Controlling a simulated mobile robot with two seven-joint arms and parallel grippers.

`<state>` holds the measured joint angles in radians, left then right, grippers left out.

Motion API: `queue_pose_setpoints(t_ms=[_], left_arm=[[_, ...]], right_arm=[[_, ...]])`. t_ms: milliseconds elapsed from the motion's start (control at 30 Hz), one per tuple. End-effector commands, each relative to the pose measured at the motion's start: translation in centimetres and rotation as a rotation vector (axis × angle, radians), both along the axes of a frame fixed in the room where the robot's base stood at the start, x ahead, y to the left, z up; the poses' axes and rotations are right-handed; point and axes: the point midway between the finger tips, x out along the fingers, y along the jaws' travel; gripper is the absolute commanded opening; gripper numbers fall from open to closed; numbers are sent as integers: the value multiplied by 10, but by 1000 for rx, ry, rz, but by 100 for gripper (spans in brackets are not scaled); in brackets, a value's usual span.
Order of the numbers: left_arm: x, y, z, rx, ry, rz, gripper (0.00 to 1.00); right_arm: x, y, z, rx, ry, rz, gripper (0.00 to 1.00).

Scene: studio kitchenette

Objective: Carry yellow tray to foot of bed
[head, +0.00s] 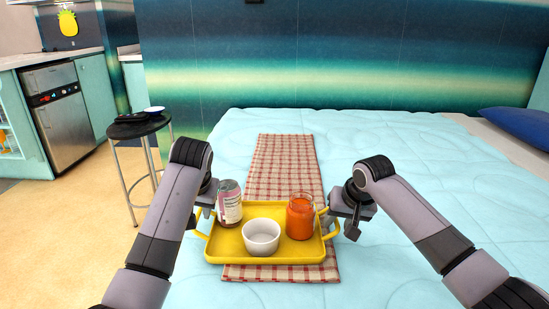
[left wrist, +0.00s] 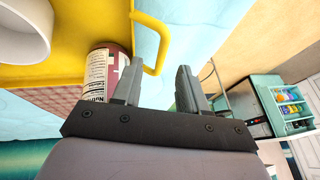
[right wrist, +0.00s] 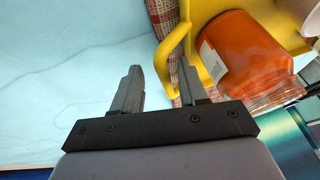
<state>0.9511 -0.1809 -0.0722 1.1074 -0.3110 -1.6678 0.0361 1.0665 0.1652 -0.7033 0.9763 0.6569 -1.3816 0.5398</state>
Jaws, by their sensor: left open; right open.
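The yellow tray (head: 230,246) lies on a red checkered runner (head: 282,165) on the bed. It carries a labelled can (head: 229,203), a white bowl (head: 261,237) and a jar of orange contents (head: 300,216). My left gripper (head: 207,205) is at the tray's left side; in the left wrist view its open fingers (left wrist: 158,85) are close to the yellow handle (left wrist: 160,48). My right gripper (head: 345,219) is at the right side; in the right wrist view its open fingers (right wrist: 158,85) are close to the other handle (right wrist: 165,58). Neither gripper holds anything.
The light blue bed (head: 400,150) extends around the tray, with clear room at right and behind. A blue pillow (head: 520,124) lies at far right.

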Motion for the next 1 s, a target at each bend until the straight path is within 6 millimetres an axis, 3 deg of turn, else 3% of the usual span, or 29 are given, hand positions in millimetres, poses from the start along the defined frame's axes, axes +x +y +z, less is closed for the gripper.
queue_pose_setpoints(t_ms=[300, 767, 867, 1000], left_arm=[[0, 0, 1, 0, 0, 0, 43], [0, 0, 1, 0, 0, 0, 43], [0, 0, 7, 0, -1, 0, 43], [0, 0, 35, 0, -1, 1, 43]], right_arm=[[-11, -1, 36, 6, -15, 5, 42], [-14, -1, 44, 8, -19, 8, 42], [-13, -1, 50, 8, -19, 8, 42], [-13, -1, 78, 8, -20, 8, 42]])
